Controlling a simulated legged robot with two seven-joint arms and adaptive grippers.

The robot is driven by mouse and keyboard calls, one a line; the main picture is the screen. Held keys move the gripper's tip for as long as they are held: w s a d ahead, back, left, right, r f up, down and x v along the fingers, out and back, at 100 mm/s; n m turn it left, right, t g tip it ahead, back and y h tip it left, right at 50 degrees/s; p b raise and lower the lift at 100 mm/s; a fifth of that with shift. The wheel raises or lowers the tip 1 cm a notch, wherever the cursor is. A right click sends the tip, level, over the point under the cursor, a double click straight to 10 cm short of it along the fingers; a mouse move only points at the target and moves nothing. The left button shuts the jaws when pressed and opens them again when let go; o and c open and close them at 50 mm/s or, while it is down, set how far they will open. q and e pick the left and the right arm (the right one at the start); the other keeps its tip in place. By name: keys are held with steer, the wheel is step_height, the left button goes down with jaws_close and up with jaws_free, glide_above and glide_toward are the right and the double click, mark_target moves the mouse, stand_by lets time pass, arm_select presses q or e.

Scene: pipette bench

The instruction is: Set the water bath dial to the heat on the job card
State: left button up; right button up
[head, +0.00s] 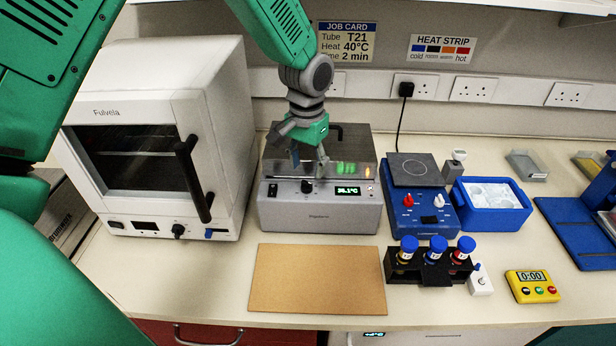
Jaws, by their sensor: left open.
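The water bath (318,215) is a grey box with a clear lid at the back centre. Its front panel has a black dial (307,187), a switch on the left and a green-lit display (348,190) that seems to read 36.1°C. The job card (346,42) on the wall reads tube T21, heat 40°C, time 2 min; its left edge is partly covered by my arm. My left gripper (309,167) is open, pointing down just above the dial, its fingers in front of the lid. I cannot tell whether they touch anything. My right gripper is not in view.
A white oven (170,75) stands close on the left. In front lie a cork mat (318,278), a black tube rack (430,270) and a yellow timer (532,287).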

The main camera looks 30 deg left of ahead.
arm_select(q)
step_height(320, 180, up, 7)
stand_by(0.3)
stand_by(0.5)
